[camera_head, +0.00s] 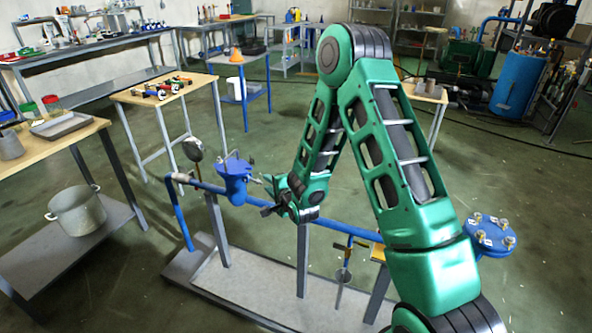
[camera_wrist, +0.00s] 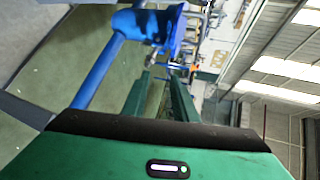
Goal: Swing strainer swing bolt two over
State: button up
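The blue strainer (camera_head: 234,184) sits on the blue pipe, left of my gripper, with thin upright bolts and a bar on its top. Its body also fills the upper middle of the wrist view (camera_wrist: 146,26). My gripper (camera_head: 266,184) is just right of the strainer, pointing toward it. In the wrist view my two green fingers (camera_wrist: 163,80) stand apart with a gap between them. A small metallic part (camera_wrist: 153,60) shows beyond the fingertips, apparently on the strainer; I cannot tell which swing bolt it is. I see nothing clearly held.
The blue pipe (camera_head: 340,227) runs on posts above a grey base frame (camera_head: 260,290). A blue flanged cover with several bolts (camera_head: 487,236) stands at the right, behind my arm. A wooden table (camera_head: 150,92) with tools and a shelf with a metal pot (camera_head: 77,212) lie left.

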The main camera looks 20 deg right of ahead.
jog(key=s+d+r+n+g, duration=0.2)
jog(key=s+r+n+g, duration=0.1)
jog(key=s+r+n, duration=0.2)
jog(key=s+d+r+n+g+h, duration=0.1)
jog(key=s+d+r+n+g, duration=0.1)
jog(key=s+r+n, duration=0.4)
jog(key=shift+s+d+r+g, duration=0.3)
jog(key=shift+s+r+g, duration=0.3)
jog(key=shift+s+r, duration=0.95)
jog(key=shift+r, duration=0.1)
